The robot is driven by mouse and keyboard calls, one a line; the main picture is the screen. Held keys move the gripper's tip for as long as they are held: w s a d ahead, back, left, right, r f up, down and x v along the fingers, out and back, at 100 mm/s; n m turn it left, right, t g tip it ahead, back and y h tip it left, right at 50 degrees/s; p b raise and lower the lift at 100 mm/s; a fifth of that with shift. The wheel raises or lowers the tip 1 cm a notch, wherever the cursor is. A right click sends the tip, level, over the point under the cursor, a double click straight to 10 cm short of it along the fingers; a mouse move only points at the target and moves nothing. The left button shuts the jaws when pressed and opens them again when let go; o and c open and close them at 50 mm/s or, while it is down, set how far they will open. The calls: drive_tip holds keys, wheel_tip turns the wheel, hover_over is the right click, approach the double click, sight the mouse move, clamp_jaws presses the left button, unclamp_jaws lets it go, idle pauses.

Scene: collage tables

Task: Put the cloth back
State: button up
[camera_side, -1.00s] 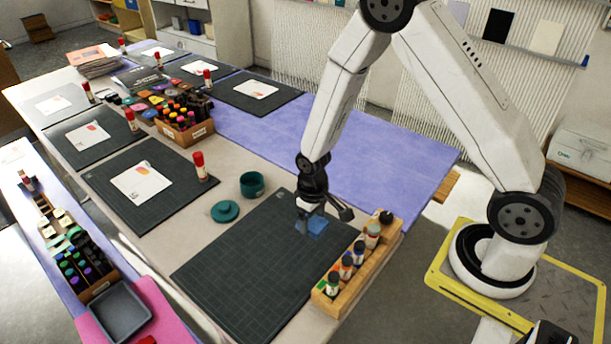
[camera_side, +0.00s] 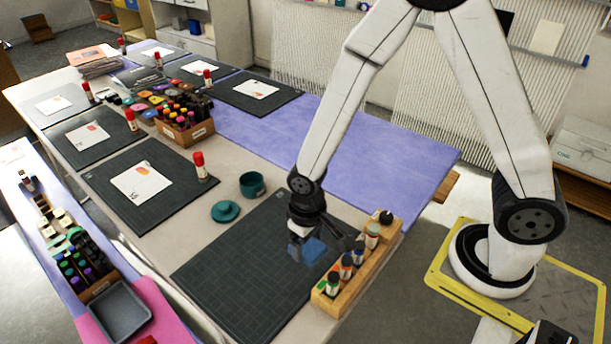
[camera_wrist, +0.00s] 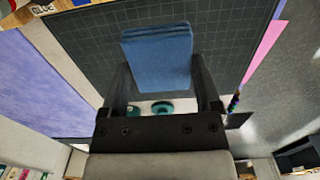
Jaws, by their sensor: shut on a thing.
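My gripper (camera_side: 303,252) is over the right part of the dark gridded mat (camera_side: 225,285), just left of the wooden rack. It is shut on a folded blue cloth (camera_side: 314,250). In the wrist view the cloth (camera_wrist: 157,58) sits between my two fingers (camera_wrist: 160,80) and extends past their tips, with the mat (camera_wrist: 225,40) behind it. In the side view my gripper partly hides the cloth. I cannot tell whether the cloth touches the mat.
The wooden rack (camera_side: 372,279) with several bottles stands close on the right. A teal pot (camera_side: 252,186) and its lid (camera_side: 225,211) are beyond the mat's far left edge. The mat's left and front parts are clear.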

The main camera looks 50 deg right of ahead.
drive_tip(key=w+a+f, duration=0.2)
drive_tip(key=w+f, duration=0.2)
drive_tip(key=w, duration=0.4)
hover_over(259, 263)
drive_tip(key=s, duration=0.2)
drive_tip(key=f, duration=0.4)
drive_tip(key=shift+w+d, duration=0.2)
drive_tip(key=shift+w, duration=0.05)
drive_tip(key=shift+w+a+f, duration=0.15)
drive_tip(key=shift+w+f, duration=0.4)
drive_tip(key=shift+f, duration=0.1)
drive_tip(key=shift+w+f, duration=0.25)
drive_tip(key=shift+f, duration=1.5)
drive_tip(key=shift+f, duration=0.15)
drive_tip(key=o, duration=1.2)
drive_tip(key=shift+c, duration=0.2)
